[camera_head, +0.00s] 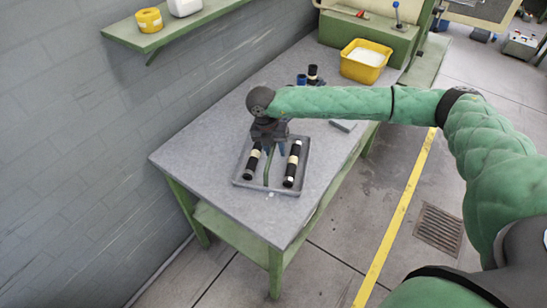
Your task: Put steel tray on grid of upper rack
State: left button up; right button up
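The steel tray (277,180) is a shallow grey tray lying on the workbench. Two black cylinders with pale bands lie in it, a left one (252,163) and a right one (292,165). A thin green strip shows between them. My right gripper (274,151) points down over the back part of the tray, between the cylinders. My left gripper is out of view. No upper rack with a grid can be made out.
The grey workbench (205,160) is clear to the left and front of the tray. A small grey block (343,126) lies to the tray's right. Dark cylinders (313,73) and a yellow bin (364,62) stand farther back. A green wall shelf (190,26) hangs at upper left.

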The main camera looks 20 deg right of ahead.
jog(key=shift+s+f, duration=0.1)
jog(key=shift+f, duration=0.05)
grip_shut()
dwell(0.4)
